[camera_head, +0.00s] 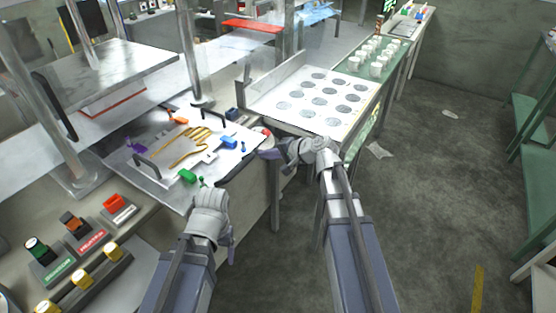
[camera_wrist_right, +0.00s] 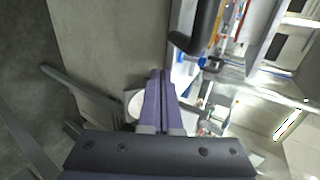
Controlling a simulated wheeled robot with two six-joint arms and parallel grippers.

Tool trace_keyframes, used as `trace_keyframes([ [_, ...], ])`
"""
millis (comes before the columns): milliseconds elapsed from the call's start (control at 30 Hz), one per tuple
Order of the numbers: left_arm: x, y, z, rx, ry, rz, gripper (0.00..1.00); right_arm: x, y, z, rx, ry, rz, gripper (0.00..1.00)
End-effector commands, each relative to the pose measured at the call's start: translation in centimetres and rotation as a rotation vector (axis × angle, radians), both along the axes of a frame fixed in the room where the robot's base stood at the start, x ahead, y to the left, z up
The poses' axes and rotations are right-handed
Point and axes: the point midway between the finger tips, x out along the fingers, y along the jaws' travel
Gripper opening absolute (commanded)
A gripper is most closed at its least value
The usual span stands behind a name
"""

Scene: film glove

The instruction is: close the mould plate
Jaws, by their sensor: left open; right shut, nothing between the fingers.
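The mould plate (camera_head: 228,160) lies on the bench at the left in the head view, with a yellow glove shape (camera_head: 190,145) on it. A dark handle (camera_head: 213,117) stands at its far side and another handle (camera_head: 147,168) at its near left. My right gripper (camera_head: 270,151) is at the plate's right edge; I cannot tell if it touches. Its fingers are together and empty in the right wrist view (camera_wrist_right: 160,85), with a black handle (camera_wrist_right: 198,28) close by their tips. My left gripper (camera_head: 213,196) is open by the plate's near edge, its fingertips mostly hidden.
A raised metal plate (camera_head: 100,72) on posts is above the bench at the left. Buttons (camera_head: 90,237) line the near left. A white board with grey discs (camera_head: 318,100) stands beyond my right gripper.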

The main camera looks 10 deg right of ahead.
Motion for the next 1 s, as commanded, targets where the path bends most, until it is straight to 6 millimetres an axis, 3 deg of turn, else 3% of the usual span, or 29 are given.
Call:
trace_keyframes([
  [200,0.0,0.0,0.2,0.0,0.0,0.0,0.76,1.5,1.5,0.1,0.0,0.001,0.001,0.0],
  [767,0.0,0.0,0.2,0.0,0.0,0.0,0.76,2.0,2.0,0.1,-0.001,0.0,0.001,0.0],
  [1000,0.0,0.0,0.2,0.0,0.0,0.0,0.76,4.5,4.4,0.1,0.0,0.0,0.004,0.0],
])
